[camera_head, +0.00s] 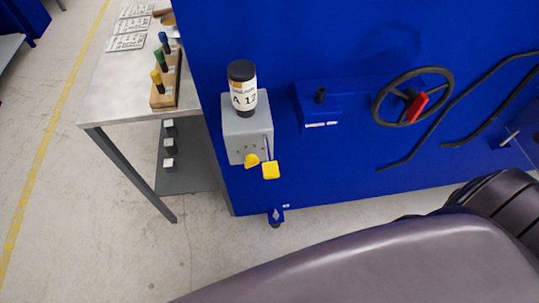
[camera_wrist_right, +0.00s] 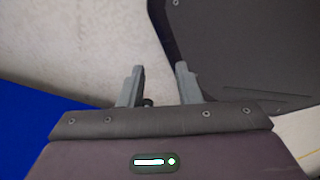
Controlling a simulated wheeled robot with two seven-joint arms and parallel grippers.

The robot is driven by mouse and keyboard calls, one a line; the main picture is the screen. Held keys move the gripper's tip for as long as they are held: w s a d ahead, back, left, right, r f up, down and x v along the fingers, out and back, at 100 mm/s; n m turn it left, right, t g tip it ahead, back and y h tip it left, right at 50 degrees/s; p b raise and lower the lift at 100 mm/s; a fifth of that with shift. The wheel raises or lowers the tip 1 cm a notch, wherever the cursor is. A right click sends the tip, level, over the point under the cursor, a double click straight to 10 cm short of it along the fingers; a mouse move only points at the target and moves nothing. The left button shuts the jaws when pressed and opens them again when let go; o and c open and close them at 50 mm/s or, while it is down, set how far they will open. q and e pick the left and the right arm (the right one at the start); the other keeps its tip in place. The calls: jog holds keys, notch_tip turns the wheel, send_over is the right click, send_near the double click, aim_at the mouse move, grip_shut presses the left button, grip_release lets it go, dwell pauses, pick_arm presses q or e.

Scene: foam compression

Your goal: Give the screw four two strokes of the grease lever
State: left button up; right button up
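A grey box (camera_head: 248,139) is mounted on the blue machine front in the head view. A cartridge (camera_head: 242,88) with a black cap and a label reading "A 12" stands upright on it. A yellow pointed knob (camera_head: 252,160) is on the box's lower front, with small marks above it too small to read. A yellow block-shaped handle, apparently the grease lever (camera_head: 271,170), sits just right of the knob. No screw is clearly identifiable. My right gripper (camera_wrist_right: 159,67) is open and empty in the right wrist view, with bare floor beyond one finger. Neither gripper shows in the head view.
A metal table (camera_head: 107,95) at left holds a wooden rack (camera_head: 165,90) with several coloured-topped items and printed sheets (camera_head: 127,42). The blue machine (camera_head: 300,40) carries a black handwheel (camera_head: 412,97) with a red handle and dark bent rails. My own purple-grey parts fill the lower right.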

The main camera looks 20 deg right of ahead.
jog(key=shift+c, duration=0.2)
grip_shut()
dwell(1.5)
